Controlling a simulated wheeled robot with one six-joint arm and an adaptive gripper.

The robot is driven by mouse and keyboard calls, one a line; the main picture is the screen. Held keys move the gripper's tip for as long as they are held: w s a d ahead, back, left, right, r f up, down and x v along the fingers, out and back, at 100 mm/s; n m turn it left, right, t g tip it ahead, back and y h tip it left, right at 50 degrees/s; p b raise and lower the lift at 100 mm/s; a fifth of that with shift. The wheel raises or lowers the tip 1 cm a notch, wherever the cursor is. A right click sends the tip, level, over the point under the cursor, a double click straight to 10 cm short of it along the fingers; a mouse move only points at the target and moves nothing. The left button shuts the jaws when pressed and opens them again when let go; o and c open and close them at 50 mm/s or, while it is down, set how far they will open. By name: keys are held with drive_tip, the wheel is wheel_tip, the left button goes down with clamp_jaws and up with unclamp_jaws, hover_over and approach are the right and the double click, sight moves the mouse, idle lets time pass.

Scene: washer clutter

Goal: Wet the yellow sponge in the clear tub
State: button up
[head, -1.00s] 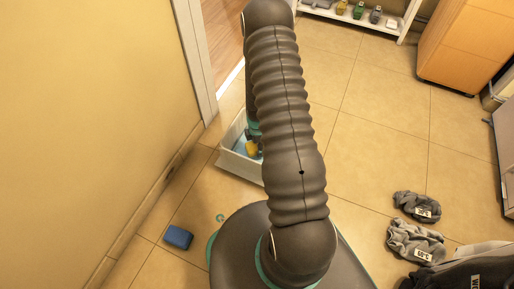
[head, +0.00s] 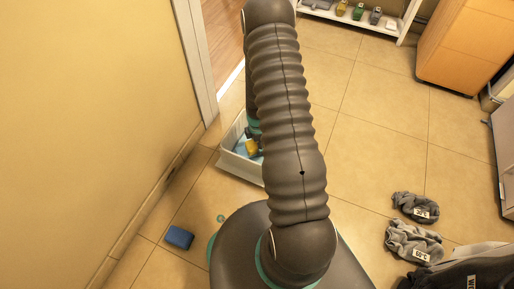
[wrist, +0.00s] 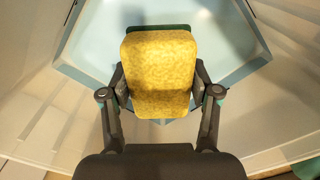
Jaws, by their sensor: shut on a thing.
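The yellow sponge (wrist: 160,72) is held between the two fingers of my gripper (wrist: 160,98). Its broad mottled face shows in the wrist view, with a dark green edge (wrist: 158,28) at the far side. The clear tub (wrist: 258,58) lies around and beyond the sponge, with pale blue inside. In the head view the sponge (head: 251,147) shows within the outline of the tub (head: 238,168), partly hidden by my arm. I cannot tell whether the sponge touches the water.
A blue block (head: 179,237) lies on the floor near the left wall. Grey cloths (head: 414,242) lie at the right. A low white shelf (head: 350,14) with small items stands at the back, beside a wooden cabinet (head: 468,45). The middle floor is clear.

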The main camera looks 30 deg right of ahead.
wheel_tip(320, 180, up, 15)
drive_tip(key=p, duration=0.8)
idle(0.5)
